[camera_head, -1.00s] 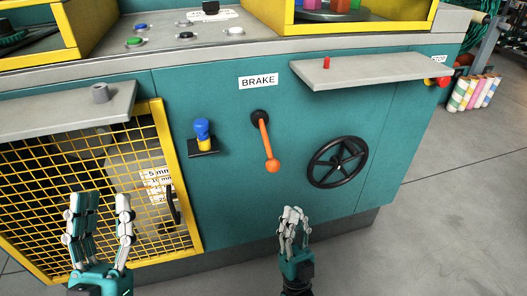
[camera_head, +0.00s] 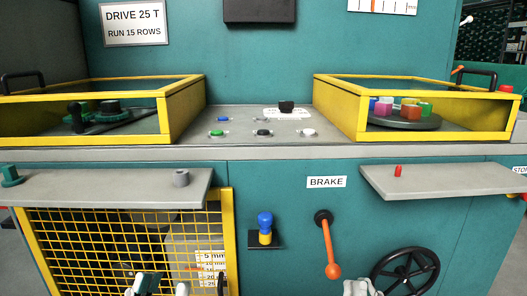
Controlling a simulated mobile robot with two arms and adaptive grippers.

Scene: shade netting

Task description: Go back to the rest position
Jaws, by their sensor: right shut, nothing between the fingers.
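My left gripper (camera_head: 164,287) shows only its fingertips at the bottom edge, in front of the yellow mesh guard (camera_head: 95,240). The tips are apart with nothing visible between them. My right gripper (camera_head: 361,288) also shows only its fingertips at the bottom edge, close together and empty. It appears just below the orange brake lever (camera_head: 329,250) and left of the black handwheel (camera_head: 405,274). Both palms and wrists are below the picture.
A teal machine fills the view. Grey shelves (camera_head: 100,188) and (camera_head: 440,181) jut out at left and right. A blue-and-yellow knob (camera_head: 265,228) stands between the guard and lever. Push buttons (camera_head: 264,132) sit on the grey top between two yellow-framed boxes (camera_head: 185,105) and (camera_head: 345,110).

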